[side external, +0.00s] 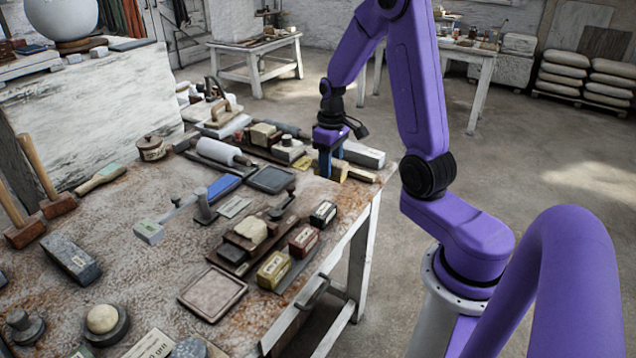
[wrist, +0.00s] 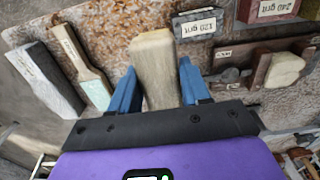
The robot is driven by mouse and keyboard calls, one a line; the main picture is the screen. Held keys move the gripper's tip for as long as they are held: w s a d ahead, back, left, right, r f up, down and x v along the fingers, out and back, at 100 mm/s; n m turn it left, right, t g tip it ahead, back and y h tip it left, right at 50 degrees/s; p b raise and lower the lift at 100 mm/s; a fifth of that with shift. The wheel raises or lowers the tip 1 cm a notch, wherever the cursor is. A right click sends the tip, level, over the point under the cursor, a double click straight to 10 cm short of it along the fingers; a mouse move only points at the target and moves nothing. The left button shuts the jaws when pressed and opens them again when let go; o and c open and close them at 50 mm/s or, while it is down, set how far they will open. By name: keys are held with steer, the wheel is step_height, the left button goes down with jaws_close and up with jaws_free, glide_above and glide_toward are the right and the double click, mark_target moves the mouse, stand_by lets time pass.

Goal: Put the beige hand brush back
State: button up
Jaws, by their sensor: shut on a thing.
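A beige hand brush (wrist: 154,62) shows in the wrist view as a pale, block-like body between my two blue fingers. My gripper (wrist: 157,85) is shut on it. In the side external view, my gripper (side external: 329,168) points down at the far right part of the work table, with the beige brush (side external: 341,172) partly hidden at its fingers. The brush is low over the tabletop; I cannot tell whether it touches it. Its near end is hidden by my gripper in the wrist view.
A pale grey block (wrist: 45,80) and a wooden-handled tool (wrist: 80,62) lie left of my gripper in the wrist view. A small "120 grit" block (wrist: 195,24) and a dark tray of blocks lie right. The table (side external: 140,285) is crowded; its right edge is close.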

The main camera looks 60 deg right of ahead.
steer(key=w+f, duration=0.1)
steer(key=f, duration=0.1)
steer(key=w+d+f, duration=0.1)
steer(key=w+f, duration=0.1)
steer(key=w+d+f, duration=0.1)
steer(key=w+f, duration=0.1)
steer(key=shift+d+f, duration=0.1)
steer(key=shift+d, duration=0.05)
steer(key=shift+w+f, duration=0.15)
steer(key=shift+f, duration=1.4)
steer(key=shift+f, duration=0.15)
steer(key=o, duration=0.9)
steer(key=shift+o, duration=0.2)
